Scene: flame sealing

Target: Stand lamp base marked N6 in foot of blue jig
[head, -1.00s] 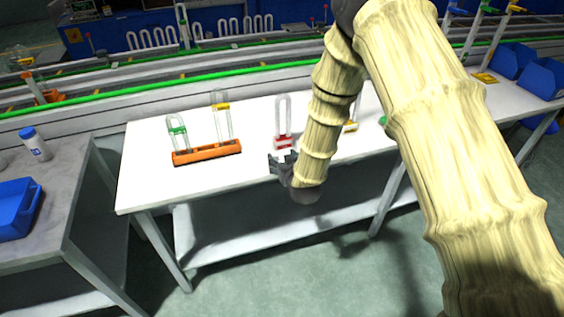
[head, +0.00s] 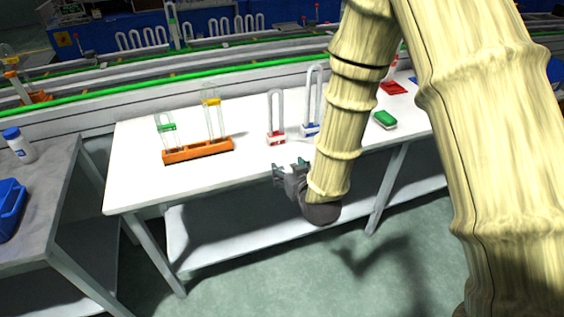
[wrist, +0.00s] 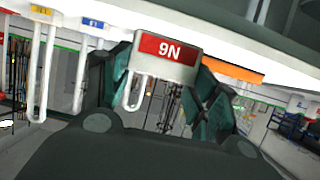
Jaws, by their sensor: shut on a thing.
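The lamp base with the red label (wrist: 166,52) is in the wrist view, its text upside down and reading N6 when turned. It lies between the teal fingers of my gripper (wrist: 165,95), which are shut on its sides. A clear U-shaped tube (wrist: 140,92) extends from it. In the head view the red-marked lamp (head: 276,136) is upright over the table's front part, just beyond my gripper (head: 290,168); the contact cannot be made out there. A blue-marked lamp (head: 311,129) stands to its right; it also shows in the wrist view (wrist: 93,23). I cannot pick out a blue jig.
An orange rack (head: 198,151) with green-marked and yellow-marked tubes stands on the left of the white table (head: 135,190). A green block (head: 384,119) and a red tray (head: 393,88) are at the right. A grey bench (head: 50,190) stands further left.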

